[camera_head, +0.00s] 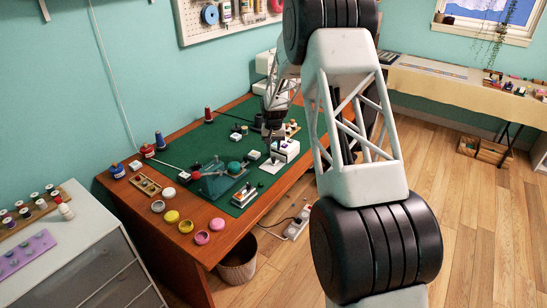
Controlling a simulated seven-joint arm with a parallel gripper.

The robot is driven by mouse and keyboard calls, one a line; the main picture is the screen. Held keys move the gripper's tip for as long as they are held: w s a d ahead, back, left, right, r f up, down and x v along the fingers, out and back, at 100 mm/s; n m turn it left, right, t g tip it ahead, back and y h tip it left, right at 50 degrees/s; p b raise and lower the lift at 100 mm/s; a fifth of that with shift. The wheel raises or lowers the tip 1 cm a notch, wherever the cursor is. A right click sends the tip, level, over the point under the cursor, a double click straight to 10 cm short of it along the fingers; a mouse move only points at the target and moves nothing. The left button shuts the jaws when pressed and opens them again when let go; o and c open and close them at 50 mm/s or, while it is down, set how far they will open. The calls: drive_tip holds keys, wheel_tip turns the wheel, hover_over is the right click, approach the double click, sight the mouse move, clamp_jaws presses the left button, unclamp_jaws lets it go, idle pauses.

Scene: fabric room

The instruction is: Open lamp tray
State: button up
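My gripper (273,153) points down over the green mat (222,138) on the wooden table, close to a small white box-like object (287,149). The gripper is small and dark here; I cannot tell whether its fingers are open or touching the white object. I cannot make out for certain which thing is the lamp tray. The white object beside the gripper is one candidate, but its drawer or opening does not show clearly. My own arm covers the right part of the table.
Yellow and pink round tins (186,226) line the front left. A white sewing machine (264,64) stands at the back. A grey drawer cabinet (95,265) is at lower left.

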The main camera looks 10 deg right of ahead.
sight(273, 157)
drive_tip(key=shift+f, duration=2.9)
drive_tip(key=shift+c, duration=0.2)
clamp_jaws()
